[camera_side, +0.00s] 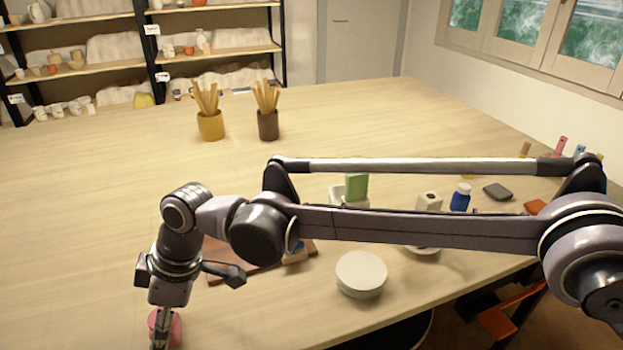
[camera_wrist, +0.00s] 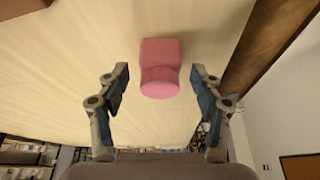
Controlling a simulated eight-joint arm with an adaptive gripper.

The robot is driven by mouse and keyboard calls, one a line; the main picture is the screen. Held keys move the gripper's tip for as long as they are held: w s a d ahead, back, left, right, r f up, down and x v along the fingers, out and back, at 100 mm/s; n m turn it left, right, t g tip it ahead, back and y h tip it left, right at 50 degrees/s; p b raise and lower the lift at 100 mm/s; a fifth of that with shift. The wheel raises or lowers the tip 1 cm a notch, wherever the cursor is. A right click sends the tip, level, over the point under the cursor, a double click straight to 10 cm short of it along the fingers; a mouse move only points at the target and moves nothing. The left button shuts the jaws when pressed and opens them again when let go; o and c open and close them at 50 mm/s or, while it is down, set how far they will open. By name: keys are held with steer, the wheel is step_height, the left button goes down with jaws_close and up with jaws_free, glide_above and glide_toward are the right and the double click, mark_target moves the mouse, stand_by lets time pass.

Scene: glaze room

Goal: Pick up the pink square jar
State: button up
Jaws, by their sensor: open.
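The pink square jar (camera_wrist: 160,55) shows in the wrist view, in the upper middle, with its rounded end toward the bottom of the picture. It stands on the pale wooden table. My gripper (camera_wrist: 160,92) is open, with one finger to the left and one to the right of the jar's line. The jar looks apart from both fingers. In the side view the pink jar (camera_side: 176,328) is at the lower left, partly hidden behind my gripper (camera_side: 160,343). I cannot tell from the side view how near the fingertips are to it.
A brown board (camera_side: 218,270) lies right of the jar, partly behind my arm. A white round container (camera_side: 361,275) stands further right. Yellow (camera_side: 210,126) and dark (camera_side: 268,126) tool pots stand farther back. A blue bottle (camera_side: 460,198) is at right. The table's left side is clear.

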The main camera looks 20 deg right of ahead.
steer(key=shift+a+f, duration=0.15)
steer(key=shift+f, duration=0.25)
jaws_close()
steer(key=shift+r, duration=0.1)
